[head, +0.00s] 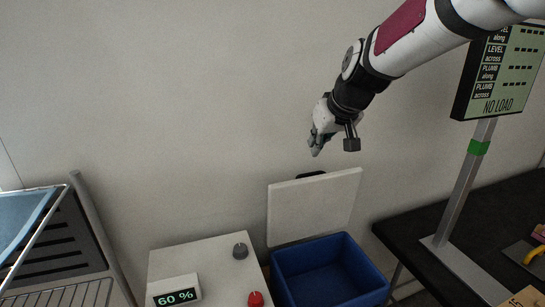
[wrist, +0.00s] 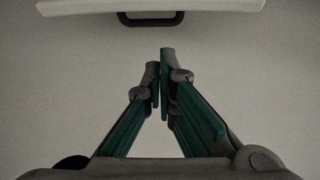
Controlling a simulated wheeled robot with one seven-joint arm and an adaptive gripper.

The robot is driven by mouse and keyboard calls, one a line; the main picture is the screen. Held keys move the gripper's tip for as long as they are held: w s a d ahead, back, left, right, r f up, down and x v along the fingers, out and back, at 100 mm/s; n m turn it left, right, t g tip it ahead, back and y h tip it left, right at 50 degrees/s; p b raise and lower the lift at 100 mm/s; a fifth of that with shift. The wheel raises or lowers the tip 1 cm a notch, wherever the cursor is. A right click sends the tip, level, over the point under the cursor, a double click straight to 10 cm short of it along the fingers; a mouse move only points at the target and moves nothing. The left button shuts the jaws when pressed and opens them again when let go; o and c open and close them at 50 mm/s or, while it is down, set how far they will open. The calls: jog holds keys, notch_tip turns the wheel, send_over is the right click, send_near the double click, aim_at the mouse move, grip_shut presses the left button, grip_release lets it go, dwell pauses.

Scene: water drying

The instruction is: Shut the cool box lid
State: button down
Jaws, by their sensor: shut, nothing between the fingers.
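The cool box (head: 328,273) is a blue open bin standing low between a white cabinet and a dark table in the head view. Its white lid (head: 314,207) stands up, leaning back toward the wall, with a black handle (head: 311,174) at its top edge. In the wrist view the lid's edge (wrist: 150,5) crosses the top of the picture, with the handle (wrist: 150,19) on it. My gripper (head: 315,152) is above the lid's top edge in the head view, apart from it. Its fingers (wrist: 160,80) are closed together and empty.
A white cabinet (head: 205,258) with a "60 %" display (head: 176,296), a grey knob and a red knob stands left of the box. A dark table (head: 420,232) with a sign post (head: 464,187) is on the right. A metal rack (head: 75,250) stands far left.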

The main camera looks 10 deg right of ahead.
jog(key=shift+w+f, duration=0.15)
jog(key=shift+w, duration=0.15)
jog(key=x, duration=0.9)
jog(key=shift+w+f, duration=0.25)
jog(key=shift+w, duration=0.1)
jog(key=shift+s+b, duration=0.15)
jog(key=shift+b, duration=0.55)
